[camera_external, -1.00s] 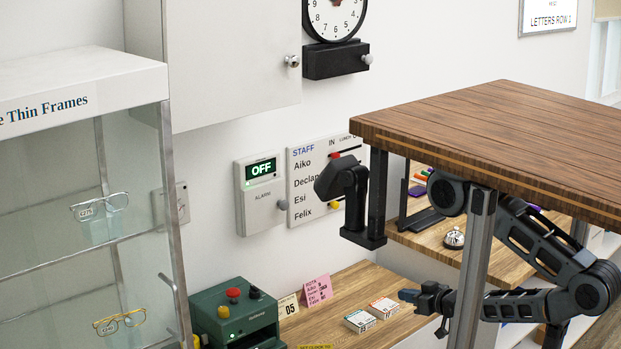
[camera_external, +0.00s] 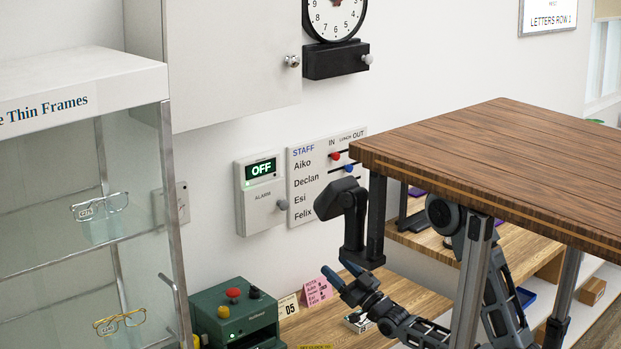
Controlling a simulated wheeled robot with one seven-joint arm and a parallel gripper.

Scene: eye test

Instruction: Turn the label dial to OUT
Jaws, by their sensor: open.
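No dial that I can tell is the label dial shows; no such marking is readable. A dark green machine (camera_external: 236,318) stands on the wooden counter (camera_external: 385,340), with a red knob (camera_external: 233,292) and a black knob (camera_external: 254,292) on top. A white staff board (camera_external: 315,180) on the wall reads IN, LUNCH and OUT, with a red slider (camera_external: 336,156) and a blue slider (camera_external: 349,168) in view; its lower right is hidden behind a dark part of mine. My gripper (camera_external: 337,270) is open and empty above the counter, right of the green machine.
A pink card (camera_external: 318,292) and a card marked 05 (camera_external: 288,307) stand between the machine and my gripper. A small box (camera_external: 357,322) lies partly hidden under my gripper. A glass display case (camera_external: 60,240) stands left.

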